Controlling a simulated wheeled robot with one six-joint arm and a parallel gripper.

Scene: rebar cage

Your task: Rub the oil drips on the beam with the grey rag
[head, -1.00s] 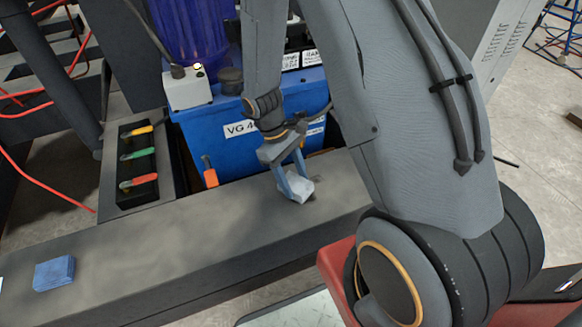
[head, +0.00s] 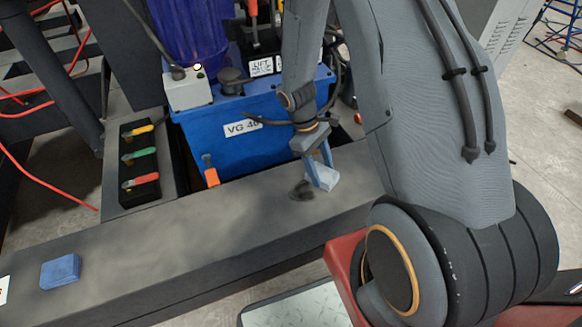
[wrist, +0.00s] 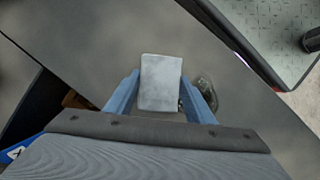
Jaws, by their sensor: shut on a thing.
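My gripper (head: 317,172) is shut on the grey rag (head: 324,177), a pale folded block, low over the dark beam (head: 215,225). In the wrist view the rag (wrist: 161,83) sits between the two blue fingers. A dark oil patch (head: 301,190) lies on the beam just left of the rag in the head view. It also shows in the wrist view (wrist: 207,93), beside the right finger. I cannot tell whether the rag touches the beam.
A blue folded cloth (head: 60,271) lies on the beam at the left. A blue power unit (head: 245,125) stands behind the beam. A black tray (head: 139,165) with coloured-handled levers is at the back left. The beam between blue cloth and oil patch is clear.

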